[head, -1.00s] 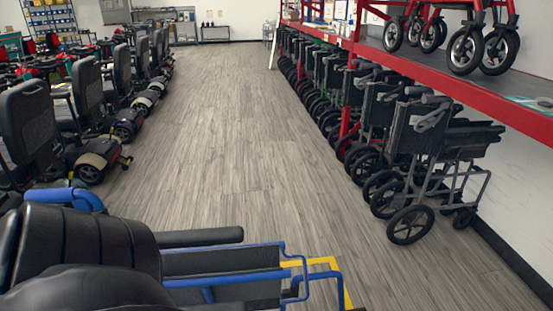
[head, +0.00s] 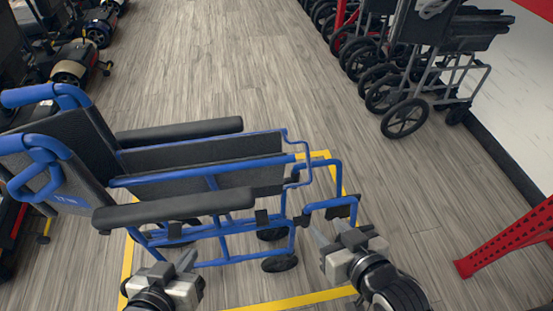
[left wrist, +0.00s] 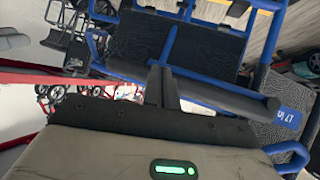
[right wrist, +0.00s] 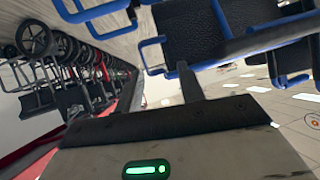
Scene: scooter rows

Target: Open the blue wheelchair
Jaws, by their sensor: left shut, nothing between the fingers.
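The blue wheelchair (head: 212,184) stands on the floor with its backrest at the left and its footrests at the right. Its far armrest (head: 180,132) and near armrest (head: 172,207) stand some way apart, with dark panels between them. I cannot tell how far it is unfolded. My left gripper (head: 188,260) is shut and empty on the near side, below the near armrest. The left wrist view shows its fingers (left wrist: 161,82) in front of an armrest. My right gripper (head: 328,232) is near the front footrest. Its fingers (right wrist: 187,78) look together in the right wrist view, with nothing visible between them.
Yellow tape (head: 290,301) marks the floor around the wheelchair. A row of grey folded wheelchairs (head: 440,60) stands at the upper right, and a red post (head: 508,240) at the right. Scooters (head: 75,62) line the left. The floor (head: 215,60) between the rows is clear.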

